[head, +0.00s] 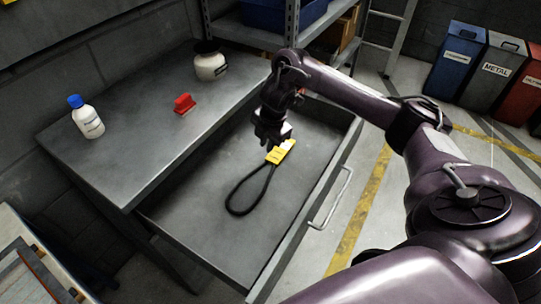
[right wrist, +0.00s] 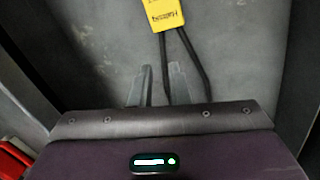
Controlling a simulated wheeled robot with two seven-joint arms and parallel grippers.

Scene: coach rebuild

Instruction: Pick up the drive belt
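The drive belt (head: 250,190) is a black loop with a yellow tag (head: 281,151), lying on the floor of the open drawer (head: 200,215). My right gripper (head: 271,141) is over the drawer, close to the tag end of the belt. In the right wrist view, its two grey fingers (right wrist: 162,85) are apart. One strand of the belt (right wrist: 193,60) shows in the gap between them and the other passes to the right of the right finger. I cannot tell how high the fingers are above the belt. My left gripper is not in view.
On the workbench (head: 140,130) stand a white bottle with a blue cap (head: 87,118), a red object (head: 184,104) and a pale jar (head: 209,62). A shelf (head: 290,25) stands behind. Blue, grey and red bins (head: 490,70) are at the back right. The drawer handle (head: 333,200) sticks out.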

